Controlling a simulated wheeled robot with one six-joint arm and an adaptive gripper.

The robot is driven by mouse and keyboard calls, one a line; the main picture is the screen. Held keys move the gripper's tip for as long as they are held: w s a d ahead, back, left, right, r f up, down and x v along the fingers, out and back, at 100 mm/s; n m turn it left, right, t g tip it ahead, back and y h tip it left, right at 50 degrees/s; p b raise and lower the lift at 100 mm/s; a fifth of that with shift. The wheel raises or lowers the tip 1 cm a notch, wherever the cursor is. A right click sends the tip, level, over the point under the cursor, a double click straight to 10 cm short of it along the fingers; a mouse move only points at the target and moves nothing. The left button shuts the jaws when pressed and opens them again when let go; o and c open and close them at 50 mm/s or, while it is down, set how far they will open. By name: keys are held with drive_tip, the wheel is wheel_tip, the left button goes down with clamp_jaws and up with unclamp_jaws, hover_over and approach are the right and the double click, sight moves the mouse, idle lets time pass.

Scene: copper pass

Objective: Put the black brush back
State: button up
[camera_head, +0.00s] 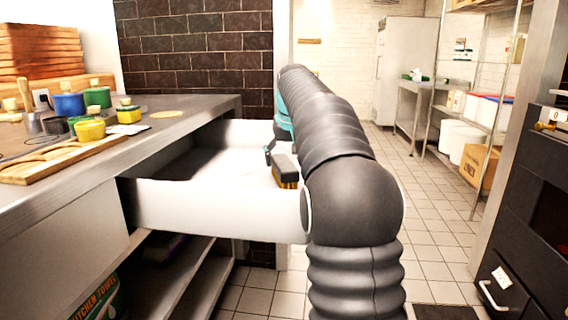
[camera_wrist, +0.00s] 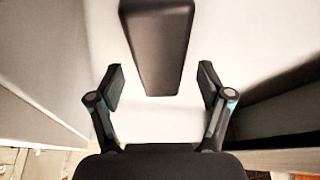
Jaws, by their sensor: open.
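The black brush (camera_head: 286,164) has a dark block and yellow-brown bristles, and shows in the open white drawer (camera_head: 215,208) in the head view. My arm hides part of it. In the wrist view the brush (camera_wrist: 157,45) is a long black block over the pale drawer floor, its near end just beyond and between my fingertips. My gripper (camera_wrist: 160,82) is open, with a finger to each side and space between each finger and the brush. I cannot tell whether the brush rests on the drawer floor. In the head view my gripper is mostly hidden behind my arm.
The drawer sticks out from under a steel counter (camera_head: 190,118). The counter carries a wooden board (camera_head: 65,160), coloured pots (camera_head: 90,130) and stacked wooden boards (camera_head: 40,50). A lower shelf (camera_head: 165,285) is below. A dark oven-like unit (camera_head: 530,250) stands right; tiled floor (camera_head: 430,215) lies between.

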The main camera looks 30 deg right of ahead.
drive_tip(key=p+v, duration=0.2)
drive_tip(key=v, duration=0.7)
drive_tip(key=shift+r, duration=0.25)
drive_tip(key=shift+s, duration=0.1)
